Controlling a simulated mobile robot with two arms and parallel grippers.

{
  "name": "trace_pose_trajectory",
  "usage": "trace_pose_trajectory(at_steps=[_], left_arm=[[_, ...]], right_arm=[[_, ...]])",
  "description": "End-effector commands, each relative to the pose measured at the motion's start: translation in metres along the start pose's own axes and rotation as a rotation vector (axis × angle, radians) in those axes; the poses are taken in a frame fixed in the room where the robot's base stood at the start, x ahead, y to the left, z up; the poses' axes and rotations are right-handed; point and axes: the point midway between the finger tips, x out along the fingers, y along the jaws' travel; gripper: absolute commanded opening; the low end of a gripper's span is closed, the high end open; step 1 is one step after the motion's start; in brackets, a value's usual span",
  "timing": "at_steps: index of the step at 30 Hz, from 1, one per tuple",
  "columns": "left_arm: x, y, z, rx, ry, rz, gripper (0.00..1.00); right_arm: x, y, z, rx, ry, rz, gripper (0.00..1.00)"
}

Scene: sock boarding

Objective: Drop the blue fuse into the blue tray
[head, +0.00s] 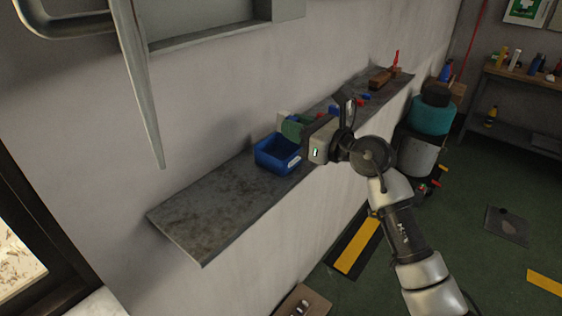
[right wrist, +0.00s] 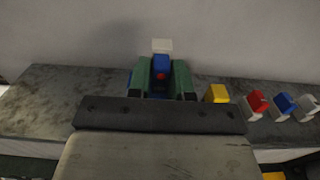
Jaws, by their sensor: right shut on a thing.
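The blue tray (head: 272,158) sits on a narrow grey wall shelf in the head view, with a white label on its side. My right gripper (right wrist: 161,76) has green fingers, shut on the blue fuse (right wrist: 161,62). The gripper shows just right of and above the tray in the head view, its green finger (head: 292,130) near the tray's back edge. Bits of blue, seemingly the tray, show beside the fingers in the wrist view. A white piece (right wrist: 162,45) shows beyond the fuse; I cannot tell whether it belongs to it. My left gripper is out of view.
The grey shelf (head: 195,210) is bare left of the tray. To the right in the wrist view are a yellow block (right wrist: 217,93), a red piece (right wrist: 257,103), another blue piece (right wrist: 283,104) and a pale piece (right wrist: 308,102). A grey cabinet (head: 225,30) hangs above the shelf.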

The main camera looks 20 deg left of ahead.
Motion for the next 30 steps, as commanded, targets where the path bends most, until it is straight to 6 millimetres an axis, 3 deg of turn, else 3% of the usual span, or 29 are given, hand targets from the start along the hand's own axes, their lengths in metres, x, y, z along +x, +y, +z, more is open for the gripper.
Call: trace_pose_trajectory(at_steps=[6,7,12,23,30], left_arm=[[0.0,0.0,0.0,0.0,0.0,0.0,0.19],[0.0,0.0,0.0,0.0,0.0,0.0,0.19],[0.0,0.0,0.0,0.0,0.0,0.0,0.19],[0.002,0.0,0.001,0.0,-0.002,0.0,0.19],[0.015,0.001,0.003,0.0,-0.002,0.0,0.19]], right_arm=[[0.0,0.0,0.001,0.0,-0.001,0.0,0.0],[0.0,0.0,0.001,0.0,-0.001,0.0,0.23],[0.0,0.0,0.001,0.0,-0.001,0.0,0.49],[-0.006,-0.001,-0.001,-0.001,0.0,-0.001,0.5],[-0.048,-0.001,-0.003,-0.003,0.0,-0.002,0.5]])
